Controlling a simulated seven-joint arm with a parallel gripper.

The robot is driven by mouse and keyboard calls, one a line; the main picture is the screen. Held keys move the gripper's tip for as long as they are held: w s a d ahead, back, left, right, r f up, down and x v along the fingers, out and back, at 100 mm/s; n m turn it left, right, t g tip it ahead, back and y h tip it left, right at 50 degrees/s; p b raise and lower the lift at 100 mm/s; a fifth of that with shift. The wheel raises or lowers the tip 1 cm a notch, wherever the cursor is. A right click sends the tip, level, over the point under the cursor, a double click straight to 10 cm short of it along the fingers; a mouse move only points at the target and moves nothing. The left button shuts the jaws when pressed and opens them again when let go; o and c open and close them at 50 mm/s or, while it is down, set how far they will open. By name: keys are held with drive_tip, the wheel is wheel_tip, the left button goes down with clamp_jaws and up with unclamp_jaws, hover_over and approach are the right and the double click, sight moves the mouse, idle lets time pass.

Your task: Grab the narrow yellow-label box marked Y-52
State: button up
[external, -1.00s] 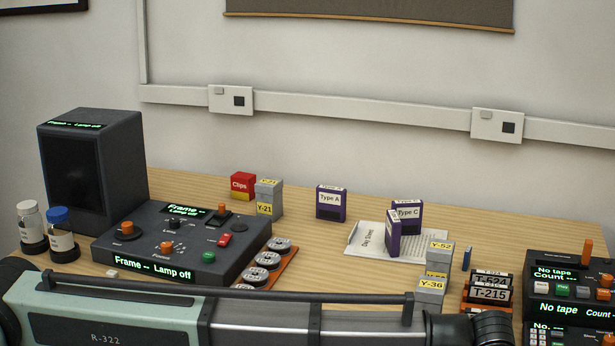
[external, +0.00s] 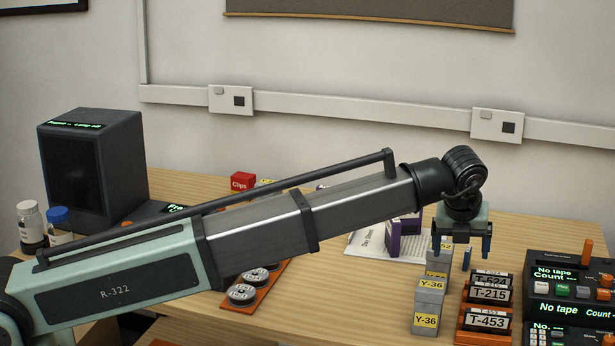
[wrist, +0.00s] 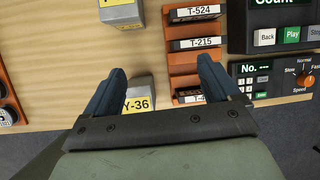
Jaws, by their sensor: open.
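The Y-52 box is a narrow grey box (external: 438,254) with a yellow label, behind the Y-36 box in the external view. My gripper hides its top label there. A grey box at the top edge of the wrist view (wrist: 122,14), its label cut off, appears to be the same one. The similar grey Y-36 box (external: 427,302) stands in front of it, and also shows in the wrist view (wrist: 141,90) near my left finger. My gripper (external: 462,256) is open and empty, pointing down; in the wrist view its fingers (wrist: 161,65) are spread wide.
An orange rack of T-labelled tapes (external: 487,319) stands close on the right, with control consoles (external: 565,290) beyond. A rack of reels (external: 258,284) sits left.

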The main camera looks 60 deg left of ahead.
approach(436, 260)
drive_tip(key=r, duration=0.2)
drive_tip(key=a, duration=0.1)
drive_tip(key=shift+m+g, duration=0.3)
drive_tip(key=shift+m, duration=0.1)
drive_tip(key=x, duration=0.9)
drive_tip(key=shift+w+a, duration=0.1)
drive_tip(key=shift+w, duration=0.05)
drive_tip(key=shift+w+x, duration=0.2)
drive_tip(key=shift+x, duration=1.05)
drive_tip(key=shift+w+x, duration=0.25)
drive_tip(key=shift+x, duration=1)
drive_tip(key=shift+a+r, duration=0.1)
drive_tip(key=shift+r, duration=0.05)
drive_tip(key=c, duration=1.2)
